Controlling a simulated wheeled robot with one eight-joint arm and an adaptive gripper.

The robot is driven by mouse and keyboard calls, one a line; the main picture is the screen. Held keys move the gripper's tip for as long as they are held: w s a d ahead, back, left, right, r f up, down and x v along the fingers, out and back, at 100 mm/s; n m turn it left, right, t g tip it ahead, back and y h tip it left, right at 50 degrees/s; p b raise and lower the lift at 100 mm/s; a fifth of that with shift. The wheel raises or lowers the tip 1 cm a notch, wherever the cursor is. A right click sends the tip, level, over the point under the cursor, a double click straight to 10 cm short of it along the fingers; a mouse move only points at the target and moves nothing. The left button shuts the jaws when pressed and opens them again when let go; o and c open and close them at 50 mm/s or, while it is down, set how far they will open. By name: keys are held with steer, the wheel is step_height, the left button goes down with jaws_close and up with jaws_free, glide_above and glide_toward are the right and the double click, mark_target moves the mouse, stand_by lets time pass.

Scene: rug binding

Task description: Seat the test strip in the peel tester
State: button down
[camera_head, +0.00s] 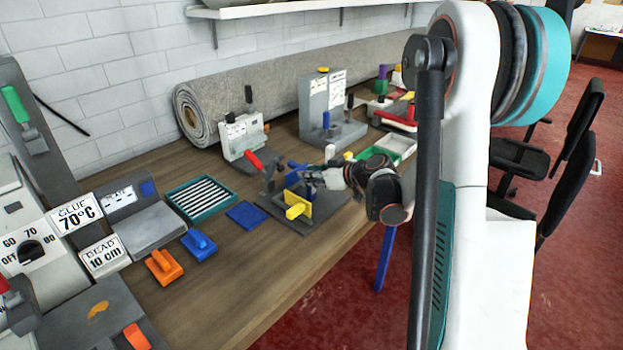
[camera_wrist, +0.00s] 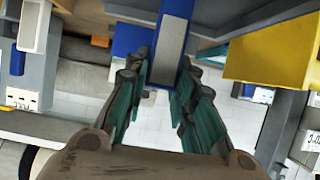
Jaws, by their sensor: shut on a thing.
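My gripper (camera_head: 318,178) is low over the bench in the head view. In the wrist view its teal-padded fingers (camera_wrist: 163,80) are shut on a blue piece with a grey face, likely the test strip (camera_wrist: 171,48). The strip runs up out of that frame. A dark grey base plate (camera_head: 272,214) with a yellow block (camera_head: 298,205) and blue parts (camera_head: 294,178) stands at the gripper; it may be the peel tester. The yellow block is at the right in the wrist view (camera_wrist: 275,50), apart from the strip. I cannot tell whether the strip touches the fixture.
A teal tray of striped pieces (camera_head: 202,199) and a flat blue pad (camera_head: 246,215) lie left of the fixture. A grey press with a red handle (camera_head: 242,138) and a tall grey machine (camera_head: 325,105) stand behind. Green and white bins (camera_head: 395,147) lie right. The bench's front edge is close.

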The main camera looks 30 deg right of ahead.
steer(key=shift+f, duration=0.1)
steer(key=c, duration=1.6)
jaws_free()
steer(key=shift+o, duration=1.3)
